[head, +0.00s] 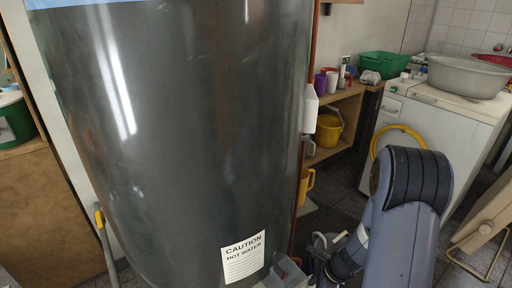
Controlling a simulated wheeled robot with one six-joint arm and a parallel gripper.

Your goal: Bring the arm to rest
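My arm (405,225) shows at the lower right in the head view. It is a blue-grey link with a thick black ribbed joint at its top, bent and raised in front of the floor. A smaller blue-grey part with black bands (347,258) shows to its left at the bottom edge. My gripper's fingers cannot be made out there, so I cannot tell whether it is open, shut or holding anything.
A large dark tank (190,130) with a hot-water caution label (243,257) fills the left and middle. A white washing machine (435,125) carrying a grey basin (468,76) stands behind my arm. Wooden shelves (340,105) hold a yellow bucket (328,128). A beige folded object (490,215) stands at right.

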